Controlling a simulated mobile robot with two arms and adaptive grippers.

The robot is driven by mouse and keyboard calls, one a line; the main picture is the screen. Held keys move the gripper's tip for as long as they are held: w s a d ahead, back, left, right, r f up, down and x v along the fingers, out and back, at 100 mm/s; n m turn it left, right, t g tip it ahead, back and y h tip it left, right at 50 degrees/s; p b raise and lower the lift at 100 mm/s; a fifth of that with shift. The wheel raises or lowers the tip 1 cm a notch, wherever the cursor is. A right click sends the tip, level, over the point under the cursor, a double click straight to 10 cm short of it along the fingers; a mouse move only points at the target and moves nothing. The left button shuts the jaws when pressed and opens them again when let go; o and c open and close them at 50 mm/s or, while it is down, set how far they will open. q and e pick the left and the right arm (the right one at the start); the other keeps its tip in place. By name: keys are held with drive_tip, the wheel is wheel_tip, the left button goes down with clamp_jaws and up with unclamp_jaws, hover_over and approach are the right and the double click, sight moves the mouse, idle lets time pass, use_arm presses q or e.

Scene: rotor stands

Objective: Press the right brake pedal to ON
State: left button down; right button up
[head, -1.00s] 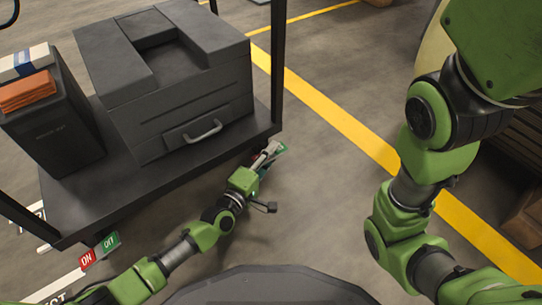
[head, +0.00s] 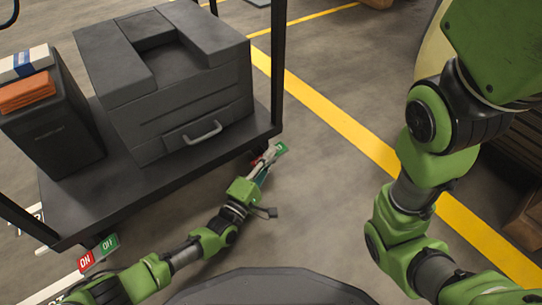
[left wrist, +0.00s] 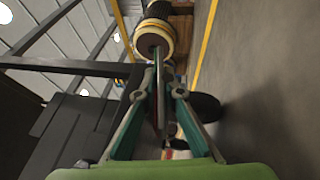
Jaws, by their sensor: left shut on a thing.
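The right brake pedal (head: 281,148) is low at the cart's front right corner. Its green end shows in the head view, and my left gripper hides much of the rest. My left gripper (head: 266,157) is at the pedal, its fingers shut on it. In the left wrist view a thin plate edge (left wrist: 160,90) stands between the fingers. The left brake pedal (head: 98,252) has a red ON end and a green OFF end. I cannot tell the right pedal's tilt or read its labels. My right arm is at the right, its gripper out of view.
The black cart (head: 150,196) carries a large dark case (head: 180,95) and a dark bin (head: 52,135) with an orange thing on top. A cart post (head: 278,60) rises behind the pedal. The floor right of the cart is clear up to the yellow line (head: 350,128).

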use_arm(q)
drive_tip(key=shift+a, duration=0.1)
idle(0.4)
drive_tip(key=c, duration=2.2)
unclamp_jaws()
drive_tip(key=shift+o, duration=0.2)
drive_tip(key=shift+s+a+f, duration=0.1)
drive_tip(key=shift+s+f, duration=0.05)
drive_tip(key=shift+s, duration=0.1)
drive_tip(key=v, duration=0.4)
drive_tip(key=r+v, duration=0.1)
drive_tip(key=v, duration=0.4)
drive_tip(key=r+v, duration=0.1)
drive_tip(key=v, duration=0.4)
drive_tip(key=shift+s+a+r, duration=0.2)
drive_tip(key=shift+s, duration=0.1)
